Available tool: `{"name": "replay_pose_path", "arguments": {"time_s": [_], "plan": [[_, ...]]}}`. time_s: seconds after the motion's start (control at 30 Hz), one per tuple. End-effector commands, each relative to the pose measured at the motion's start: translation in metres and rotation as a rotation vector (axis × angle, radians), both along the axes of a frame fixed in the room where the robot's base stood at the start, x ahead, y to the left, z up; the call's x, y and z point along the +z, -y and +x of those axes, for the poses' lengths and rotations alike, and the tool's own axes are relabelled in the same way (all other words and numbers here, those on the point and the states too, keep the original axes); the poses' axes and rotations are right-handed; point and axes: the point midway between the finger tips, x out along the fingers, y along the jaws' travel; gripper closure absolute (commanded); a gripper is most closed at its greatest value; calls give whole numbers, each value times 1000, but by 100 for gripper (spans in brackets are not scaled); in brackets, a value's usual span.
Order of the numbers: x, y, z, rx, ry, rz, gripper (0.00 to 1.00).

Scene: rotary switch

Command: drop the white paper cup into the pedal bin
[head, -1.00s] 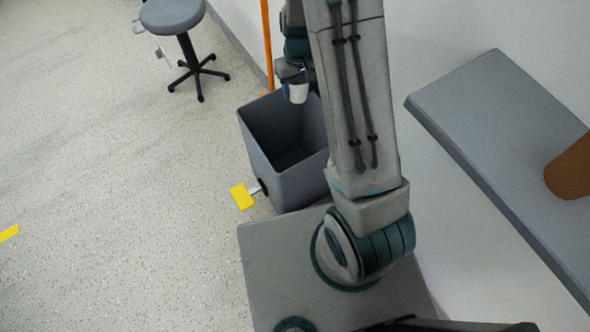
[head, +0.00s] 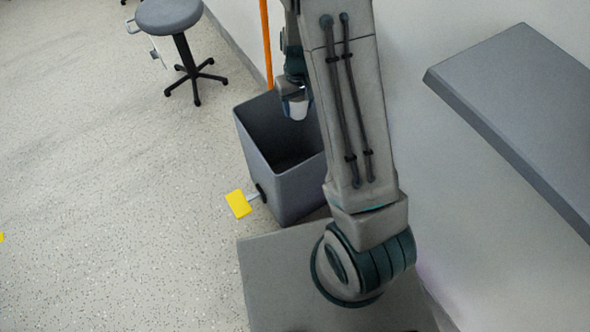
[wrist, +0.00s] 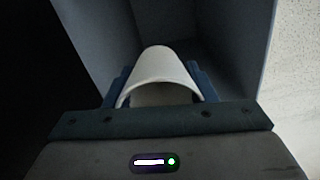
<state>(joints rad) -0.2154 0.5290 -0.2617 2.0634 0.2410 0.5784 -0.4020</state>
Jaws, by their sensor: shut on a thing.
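The white paper cup (head: 298,107) is in my gripper (head: 294,96), over the mouth of the grey pedal bin in the head view. In the wrist view the cup (wrist: 160,68) sits between the two blue fingers of my gripper (wrist: 160,85), which are shut on it. In the wrist view the bin's inner walls (wrist: 235,50) surround the cup. How deep the cup is in the bin I cannot tell. My arm hides the bin's right side.
A grey stool (head: 169,16) stands on the floor at the upper left. An orange pole (head: 266,45) stands by the wall behind the bin. A grey shelf (head: 520,100) juts out at the right.

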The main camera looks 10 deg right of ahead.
Motion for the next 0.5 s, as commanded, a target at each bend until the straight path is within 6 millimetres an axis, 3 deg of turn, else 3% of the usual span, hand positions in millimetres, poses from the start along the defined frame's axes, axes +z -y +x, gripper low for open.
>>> {"name": "replay_pose_path", "arguments": {"time_s": [0.27, 0.3, 0.33, 0.37, 0.5], "plan": [[-2, 0, 0, 0, 0, 0, 70], [-2, 0, 0, 0, 0, 0, 39], [-2, 0, 0, 0, 1, 0, 30], [-2, 0, 0, 0, 1, 0, 24], [-2, 0, 0, 0, 1, 0, 24]]}}
